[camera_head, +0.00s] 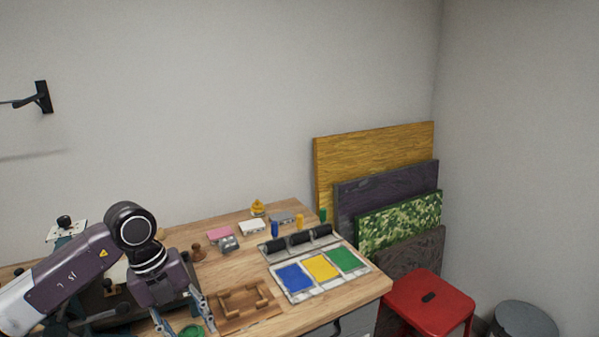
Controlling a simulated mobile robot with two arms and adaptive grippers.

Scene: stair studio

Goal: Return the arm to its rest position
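My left arm comes in from the left, over the wooden workbench (375,283). Its gripper (182,322) points down at the bench's front left part, with its two fingers spread apart. A round green thing (192,331) shows between and below the fingers; it looks apart from them, though the bottom picture edge cuts it off. A wooden tray (268,309) with raised wooden parts lies just right of the gripper. My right gripper is not in view.
Blue (294,278), yellow (321,267) and green (343,259) pads lie right of the tray, with black rollers (299,238) behind. Small bottles and blocks stand at the back. Dark equipment sits behind my arm. A red stool (428,302) and leaning boards (375,160) are at right.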

